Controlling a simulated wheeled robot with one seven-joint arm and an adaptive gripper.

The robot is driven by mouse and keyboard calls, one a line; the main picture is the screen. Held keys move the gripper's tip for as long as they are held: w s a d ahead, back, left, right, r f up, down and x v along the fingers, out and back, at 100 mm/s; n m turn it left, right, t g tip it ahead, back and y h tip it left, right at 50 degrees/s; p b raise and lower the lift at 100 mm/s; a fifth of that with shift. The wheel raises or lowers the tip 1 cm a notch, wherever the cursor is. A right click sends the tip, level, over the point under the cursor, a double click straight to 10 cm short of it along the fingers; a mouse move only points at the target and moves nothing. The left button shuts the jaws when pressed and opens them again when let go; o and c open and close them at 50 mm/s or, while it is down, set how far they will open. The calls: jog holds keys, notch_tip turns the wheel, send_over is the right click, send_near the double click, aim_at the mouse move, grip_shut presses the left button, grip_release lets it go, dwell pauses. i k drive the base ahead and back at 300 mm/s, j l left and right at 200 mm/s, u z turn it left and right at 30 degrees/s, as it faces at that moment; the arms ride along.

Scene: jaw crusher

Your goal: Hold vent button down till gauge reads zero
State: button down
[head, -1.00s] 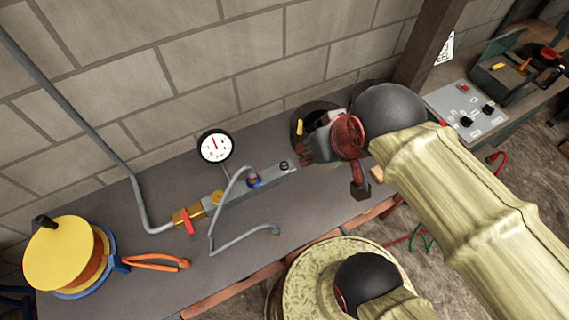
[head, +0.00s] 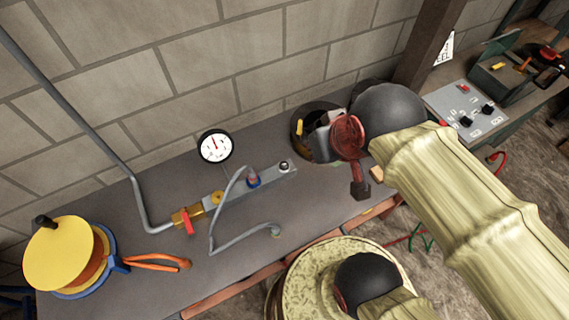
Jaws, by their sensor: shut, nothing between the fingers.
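The round white gauge (head: 215,146) has a black rim and stands above a grey metal manifold bar (head: 228,194) on the bench. Its red needle points roughly upward; the figures are too small to read. A small round silver button (head: 284,166) sits at the bar's right end and is probably the vent button. A blue and red fitting (head: 253,181) with a grey hose is left of it. My gripper (head: 318,143) is just right of and behind the silver button, apart from it in the picture. Its fingers are shut and empty, partly hidden by its own red body.
A brass valve with a red lever (head: 188,222) joins the bar to a grey wall pipe. A yellow reel (head: 65,255) and orange-handled pliers (head: 155,262) lie at left. A dark round container (head: 301,118) stands behind my gripper. A grey control box (head: 465,109) is at right.

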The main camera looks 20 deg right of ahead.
aim_at(283, 165)
jog(key=k+j+z, duration=0.2)
jog(key=z, duration=0.25)
jog(key=k+j+z, duration=0.2)
jog(key=z, duration=0.2)
